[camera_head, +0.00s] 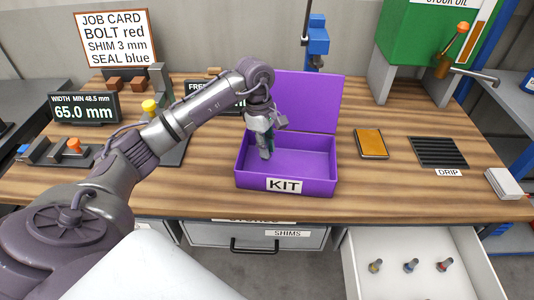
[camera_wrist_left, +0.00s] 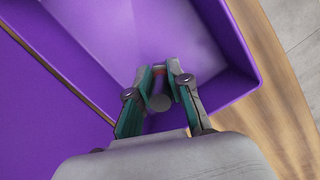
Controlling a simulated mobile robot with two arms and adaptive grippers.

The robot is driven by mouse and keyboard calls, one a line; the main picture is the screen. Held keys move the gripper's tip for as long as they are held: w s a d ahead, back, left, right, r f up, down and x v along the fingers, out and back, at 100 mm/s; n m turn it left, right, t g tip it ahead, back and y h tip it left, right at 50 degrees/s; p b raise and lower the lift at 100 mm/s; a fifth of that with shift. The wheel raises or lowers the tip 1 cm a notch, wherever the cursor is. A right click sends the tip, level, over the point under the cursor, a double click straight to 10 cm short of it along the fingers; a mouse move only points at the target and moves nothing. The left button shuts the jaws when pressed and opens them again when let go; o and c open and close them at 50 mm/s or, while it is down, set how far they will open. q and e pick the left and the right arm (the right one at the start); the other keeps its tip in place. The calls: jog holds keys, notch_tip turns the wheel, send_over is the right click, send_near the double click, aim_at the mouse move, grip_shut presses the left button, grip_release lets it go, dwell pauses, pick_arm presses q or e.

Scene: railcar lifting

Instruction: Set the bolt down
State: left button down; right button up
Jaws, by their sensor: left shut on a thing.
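My left gripper (camera_head: 267,150) reaches down inside the open purple KIT box (camera_head: 310,185), near its left side. In the left wrist view the two fingers (camera_wrist_left: 160,80) are shut on a bolt (camera_wrist_left: 158,103) with a round grey end towards me and a reddish part beyond it. The box floor (camera_wrist_left: 125,35) lies below the fingers. I cannot tell whether the bolt touches the floor. In the head view the bolt is hidden by the gripper. My right gripper is out of view.
The job card (camera_head: 114,38) reads BOLT red, SHIM 3 mm, SEAL blue. An open drawer (camera_head: 405,285) at the lower right holds three bolts with yellow, blue and red marks. An orange pad (camera_head: 370,143) and a drip grate (camera_head: 438,152) lie right of the box. The box lid stands up behind.

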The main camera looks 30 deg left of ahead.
pick_arm(q)
notch_tip(320, 180, down, 3)
jog(key=shift+f+p, duration=0.2)
jog(key=shift+p, duration=0.45)
jog(key=shift+f, duration=0.45)
jog(key=c, duration=1.1)
grip_release()
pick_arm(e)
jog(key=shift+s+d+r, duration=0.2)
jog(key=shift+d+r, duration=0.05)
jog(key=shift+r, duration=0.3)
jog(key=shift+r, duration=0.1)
